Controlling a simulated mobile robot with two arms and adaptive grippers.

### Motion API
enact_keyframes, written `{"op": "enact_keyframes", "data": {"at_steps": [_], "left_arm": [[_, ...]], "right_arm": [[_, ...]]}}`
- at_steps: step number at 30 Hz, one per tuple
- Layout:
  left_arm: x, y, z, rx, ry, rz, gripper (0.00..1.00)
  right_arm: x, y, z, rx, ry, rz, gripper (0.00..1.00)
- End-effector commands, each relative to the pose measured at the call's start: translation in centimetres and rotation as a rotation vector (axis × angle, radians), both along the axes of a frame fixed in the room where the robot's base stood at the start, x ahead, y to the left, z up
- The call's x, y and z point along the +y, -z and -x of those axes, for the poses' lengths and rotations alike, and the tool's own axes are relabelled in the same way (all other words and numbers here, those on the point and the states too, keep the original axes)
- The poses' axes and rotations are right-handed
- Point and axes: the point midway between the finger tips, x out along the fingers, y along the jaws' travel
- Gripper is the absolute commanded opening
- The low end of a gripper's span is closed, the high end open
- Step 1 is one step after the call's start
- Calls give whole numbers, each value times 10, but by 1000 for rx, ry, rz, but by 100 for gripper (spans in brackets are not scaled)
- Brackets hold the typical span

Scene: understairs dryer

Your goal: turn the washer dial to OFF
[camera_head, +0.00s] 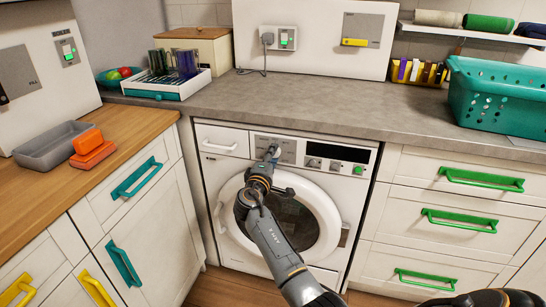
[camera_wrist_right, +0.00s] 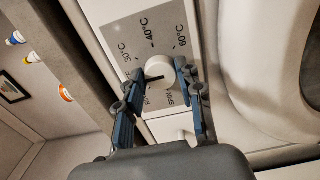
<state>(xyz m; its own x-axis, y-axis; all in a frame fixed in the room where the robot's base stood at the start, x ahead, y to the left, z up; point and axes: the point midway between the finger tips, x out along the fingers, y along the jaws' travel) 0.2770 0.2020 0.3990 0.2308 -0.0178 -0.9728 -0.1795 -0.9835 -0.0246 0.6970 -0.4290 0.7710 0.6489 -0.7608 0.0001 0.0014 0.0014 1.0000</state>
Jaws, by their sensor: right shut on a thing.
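The washer (camera_head: 215,170) stands under the grey counter, with its round door (camera_head: 327,215) closed. Its dial is a white round knob (camera_wrist_right: 158,67) with a dark pointer line, on a grey panel (camera_wrist_right: 125,38) printed with 30°C, 40°C, 60°C and a partly hidden SPIN label. In the head view the gripper hides the dial. My left gripper is not in view.
A detergent drawer (camera_head: 222,141) is left of the dial, and a display with a green button (camera_head: 358,170) is right of it. Cabinets with green handles (camera_head: 459,221) flank the right. A teal basket (camera_head: 500,100) and a glass rack (camera_head: 165,83) stand on the counter.

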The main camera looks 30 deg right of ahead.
Motion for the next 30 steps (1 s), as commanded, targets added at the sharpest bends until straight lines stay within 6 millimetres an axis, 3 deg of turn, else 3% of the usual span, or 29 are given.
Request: {"op": "enact_keyframes", "data": {"at_steps": [3, 4, 7, 19, 30], "left_arm": [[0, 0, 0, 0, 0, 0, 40], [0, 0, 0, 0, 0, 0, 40], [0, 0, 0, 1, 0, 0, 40], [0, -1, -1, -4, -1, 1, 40], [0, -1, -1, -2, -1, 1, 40]], "right_arm": [[0, -3, -1, -6, -4, 2, 5], [0, -3, -1, -6, -4, 2, 40], [0, -3, -1, -5, -3, 1, 59], [6, 0, 4, -4, -3, -2, 59], [62, 0, 51, -3, -4, -3, 59]]}}
